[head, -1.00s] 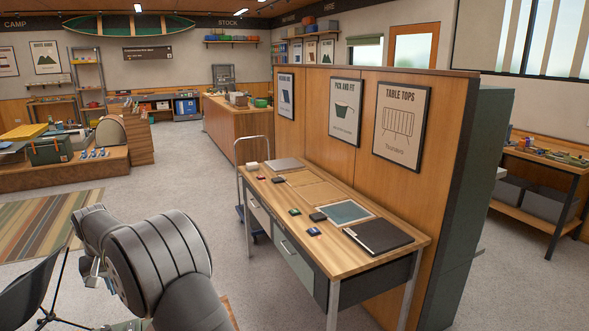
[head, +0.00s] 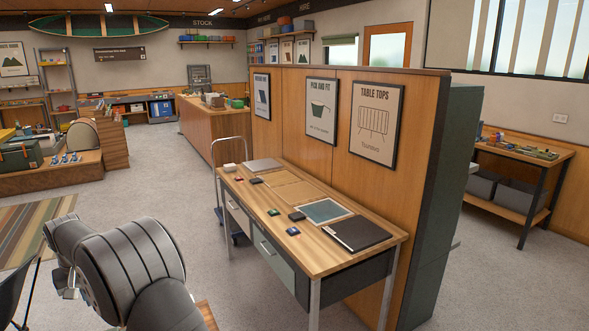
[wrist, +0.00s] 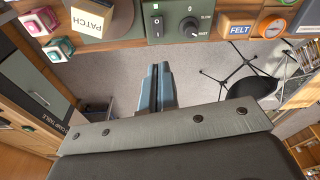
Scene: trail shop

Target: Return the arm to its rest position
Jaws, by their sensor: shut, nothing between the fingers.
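My arm (head: 135,262) shows at the lower left of the head view, bent, with grey rounded links. In the wrist view my gripper (wrist: 157,85) points up the picture, its two blue-grey fingers together with nothing between them. Grey floor lies behind the fingertips. In the head view the fingers cannot be made out clearly.
The wrist view shows a PATCH box (wrist: 97,17), a dial box (wrist: 183,24) and a black chair (wrist: 252,87). A dark panel with a studded grey strip (wrist: 165,130) fills its bottom. A wooden table (head: 330,255) stands right of my arm.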

